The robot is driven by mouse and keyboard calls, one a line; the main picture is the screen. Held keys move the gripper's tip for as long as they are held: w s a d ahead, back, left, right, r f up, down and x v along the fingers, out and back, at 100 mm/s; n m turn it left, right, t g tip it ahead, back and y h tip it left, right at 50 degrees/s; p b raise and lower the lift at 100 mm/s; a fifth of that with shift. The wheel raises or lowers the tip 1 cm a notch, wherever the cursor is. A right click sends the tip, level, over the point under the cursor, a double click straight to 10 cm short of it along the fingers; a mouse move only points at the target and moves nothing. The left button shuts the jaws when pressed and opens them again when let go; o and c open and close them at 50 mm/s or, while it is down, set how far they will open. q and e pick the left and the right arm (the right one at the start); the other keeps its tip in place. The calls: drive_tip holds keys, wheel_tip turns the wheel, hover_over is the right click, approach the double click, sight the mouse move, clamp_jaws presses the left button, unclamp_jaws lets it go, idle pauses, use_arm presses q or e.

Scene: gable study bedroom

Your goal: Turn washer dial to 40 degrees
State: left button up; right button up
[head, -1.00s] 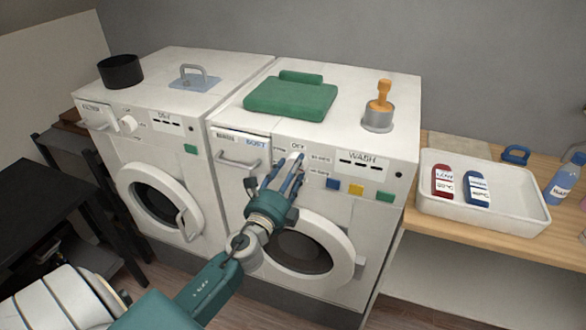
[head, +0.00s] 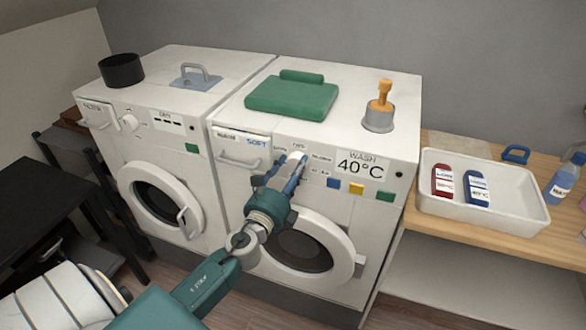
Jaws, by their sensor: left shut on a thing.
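The washer (head: 325,215) is the right of two white machines. Its display (head: 358,166) reads "WASH 40°C". My left gripper (head: 294,165) is at the washer's front panel, shut on the dial (head: 299,157), which is mostly hidden behind the fingers. Small printed labels sit around the dial; the pointer's position cannot be seen. My right gripper is not in view.
A dryer (head: 150,140) stands at left. A green folded cloth (head: 292,96) and a grey cup with an orange-handled tool (head: 378,118) are on the washer. A white tray (head: 515,213) with red and blue packs sits on the wooden shelf at right. A black table (head: 50,200) is at left.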

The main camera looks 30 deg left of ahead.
use_arm(q)
drive_tip(key=o, duration=1.1)
drive_tip(key=shift+a+r, duration=0.3)
drive_tip(key=shift+r, duration=0.2)
drive_tip(key=shift+c, duration=0.2)
drive_tip(key=shift+o, duration=0.3)
drive_tip(key=shift+f, duration=0.15)
drive_tip(key=shift+s+d+f, duration=0.15)
drive_tip(key=shift+f, duration=0.05)
drive_tip(key=shift+s+d+f, duration=0.1)
drive_tip(key=shift+s, duration=0.2)
drive_tip(key=v, duration=1.1)
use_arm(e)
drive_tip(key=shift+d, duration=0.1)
